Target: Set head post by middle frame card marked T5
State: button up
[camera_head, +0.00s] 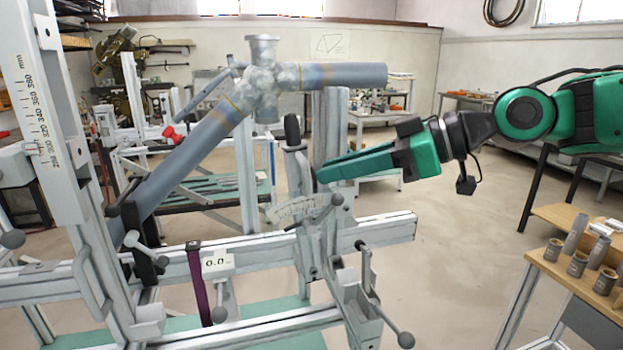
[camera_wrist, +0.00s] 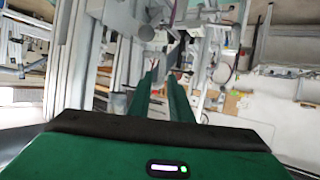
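My gripper (camera_head: 320,178) reaches in from the right with its green fingers pointing left. Its tips are beside an upright grey post (camera_head: 332,120) on the jig, near a black-topped lever (camera_head: 292,132); I cannot tell whether they touch anything. In the wrist view the two fingers (camera_wrist: 162,78) stand a narrow gap apart, with nothing seen between them. A blue-grey frame tube assembly (camera_head: 262,85) sits on the jig, its sloping tube running down left. A small card with a frame drawing (camera_head: 329,44) hangs on the back wall. No T5 marking is readable.
The jig's lower rail (camera_head: 385,228) carries a clamp handle (camera_head: 405,340), a readout showing 0.0 (camera_head: 216,263) and an angle scale (camera_head: 292,209). A millimetre scale (camera_head: 38,115) stands left. A wooden bench (camera_head: 570,275) holds grey cylinders at right. Floor between is clear.

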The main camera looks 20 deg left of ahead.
aim_at(308, 187)
jog(key=x, duration=0.6)
jog(key=shift+f, duration=0.1)
grip_shut()
jog(key=shift+w, duration=0.1)
